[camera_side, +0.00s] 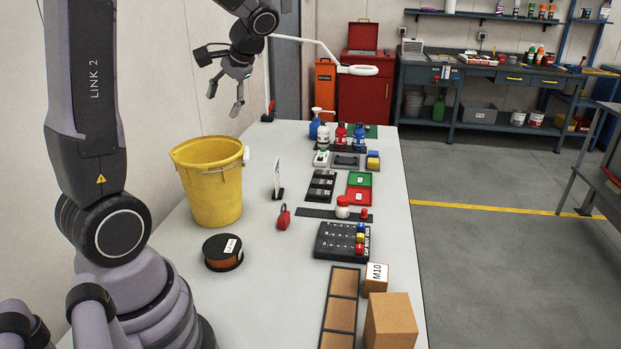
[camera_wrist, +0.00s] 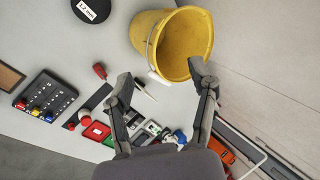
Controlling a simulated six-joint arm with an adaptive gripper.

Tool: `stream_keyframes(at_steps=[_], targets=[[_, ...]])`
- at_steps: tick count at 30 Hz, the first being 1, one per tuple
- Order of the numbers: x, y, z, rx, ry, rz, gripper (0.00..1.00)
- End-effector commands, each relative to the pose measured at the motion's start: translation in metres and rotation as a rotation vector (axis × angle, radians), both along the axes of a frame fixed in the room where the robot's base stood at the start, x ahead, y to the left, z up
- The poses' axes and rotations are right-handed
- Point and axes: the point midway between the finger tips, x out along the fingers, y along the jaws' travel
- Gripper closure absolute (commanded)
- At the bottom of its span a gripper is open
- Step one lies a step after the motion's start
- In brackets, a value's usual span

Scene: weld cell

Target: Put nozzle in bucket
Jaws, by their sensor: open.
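The yellow bucket (camera_side: 212,190) stands upright on the left of the bench, beside the wall. In the wrist view I look into the bucket (camera_wrist: 176,45), and the visible part of its inside looks empty. My gripper (camera_side: 225,97) is open and empty in the air, above and beyond the bucket in the side view. Its two fingers (camera_wrist: 160,73) are spread apart in the wrist view, with the bucket past their tips. I cannot pick out a nozzle in either view.
Bottles (camera_side: 341,135), trays (camera_side: 359,187), a black block rack (camera_side: 342,241) and cardboard boxes (camera_side: 390,320) line the bench's right side. Bare bench (camera_side: 265,285) lies between.

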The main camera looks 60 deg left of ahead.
Motion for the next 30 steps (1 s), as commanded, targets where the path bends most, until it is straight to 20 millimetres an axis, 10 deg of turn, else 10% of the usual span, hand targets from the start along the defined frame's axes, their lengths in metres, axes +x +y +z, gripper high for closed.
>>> stream_keyframes(at_steps=[6, 12, 30], targets=[[-0.046, -0.108, 0.029, -0.205, -0.249, -0.272, 0.43], [-0.089, -0.175, 0.031, -0.355, -0.441, -0.499, 0.43], [-0.111, -0.205, 0.027, -0.432, -0.545, -0.618, 0.43]])
